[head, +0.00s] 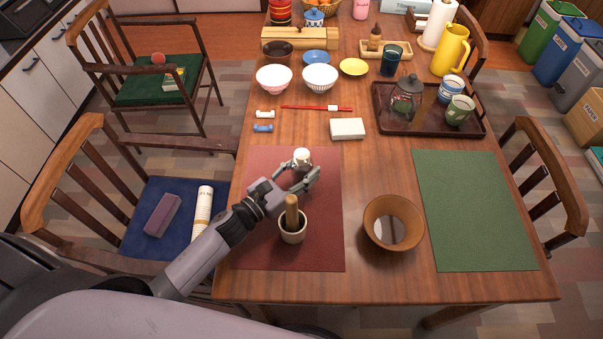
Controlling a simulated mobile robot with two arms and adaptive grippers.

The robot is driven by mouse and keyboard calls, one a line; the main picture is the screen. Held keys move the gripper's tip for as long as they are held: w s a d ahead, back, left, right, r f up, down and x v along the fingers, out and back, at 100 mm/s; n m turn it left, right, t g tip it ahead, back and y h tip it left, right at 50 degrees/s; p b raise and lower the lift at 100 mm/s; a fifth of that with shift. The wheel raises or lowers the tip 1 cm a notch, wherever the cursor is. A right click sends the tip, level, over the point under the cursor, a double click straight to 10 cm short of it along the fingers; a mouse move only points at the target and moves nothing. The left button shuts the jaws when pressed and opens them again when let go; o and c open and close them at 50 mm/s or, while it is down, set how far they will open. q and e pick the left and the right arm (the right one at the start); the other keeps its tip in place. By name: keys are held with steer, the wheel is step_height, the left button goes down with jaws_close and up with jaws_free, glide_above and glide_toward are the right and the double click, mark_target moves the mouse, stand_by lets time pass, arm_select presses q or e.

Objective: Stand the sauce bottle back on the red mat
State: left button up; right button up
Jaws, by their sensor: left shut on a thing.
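The red mat (262,247) lies on the left side of the wooden table's near end. My left gripper (298,176) is over the mat's far half, its fingers closed around a small white-topped item, which I take to be the sauce bottle (302,157). The white top points up and the item looks about upright. Its lower part is mostly hidden by the fingers, so I cannot tell whether its base touches the mat. My right gripper is not in view.
A mortar (293,236) with a wooden pestle stands on the mat, just nearer than my gripper. A brown bowl (393,223) stands right of the mat, before a green mat (475,210). A white box (347,129) and chopsticks (318,108) lie beyond.

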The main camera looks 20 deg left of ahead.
arm_select(q)
steer(key=shift+f, duration=0.6)
steer(key=shift+f, duration=0.15)
steer(key=o, duration=1)
steer(key=shift+s, duration=0.1)
steer(key=b+v, duration=0.1)
steer(key=v, duration=1)
steer(key=shift+s+a+b, duration=0.2)
steer(key=shift+s+b, duration=0.15)
steer(key=shift+b, duration=0.05)
